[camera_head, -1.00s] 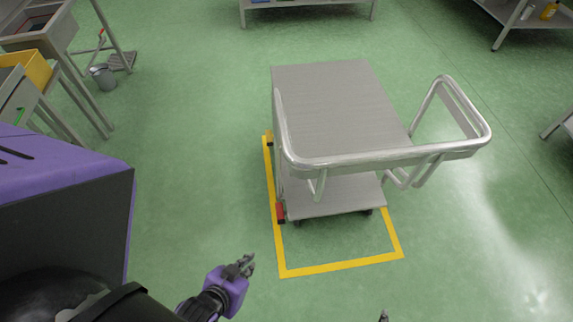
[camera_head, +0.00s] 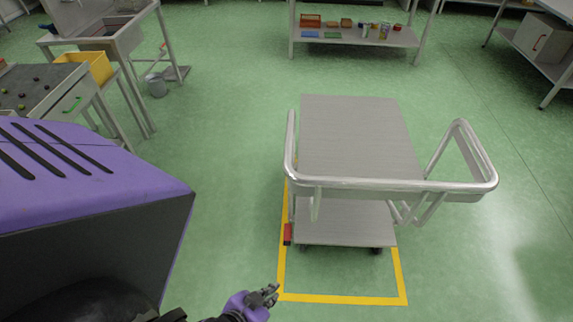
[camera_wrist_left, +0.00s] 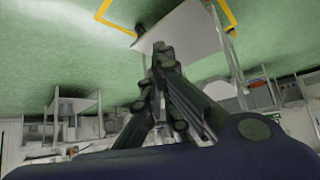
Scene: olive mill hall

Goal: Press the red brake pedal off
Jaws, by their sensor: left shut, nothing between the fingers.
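The red brake pedal (camera_head: 288,233) sits low at the near left corner of a grey two-deck trolley (camera_head: 360,140). The trolley stands inside a yellow floor outline. My left gripper (camera_head: 266,295) is shut and empty, below and slightly left of the pedal in the head view, apart from it. In the left wrist view my shut gripper (camera_wrist_left: 162,58) shows in front of the trolley's lower deck (camera_wrist_left: 180,32); I cannot make out the pedal there. My right gripper is not in view.
The trolley's metal handle rail (camera_head: 390,186) runs across its near side and a side loop juts out right. A shelf table (camera_head: 350,38) stands behind. Benches with a yellow crate (camera_head: 88,66) and a bucket (camera_head: 156,85) are at left. Green floor is clear around the trolley.

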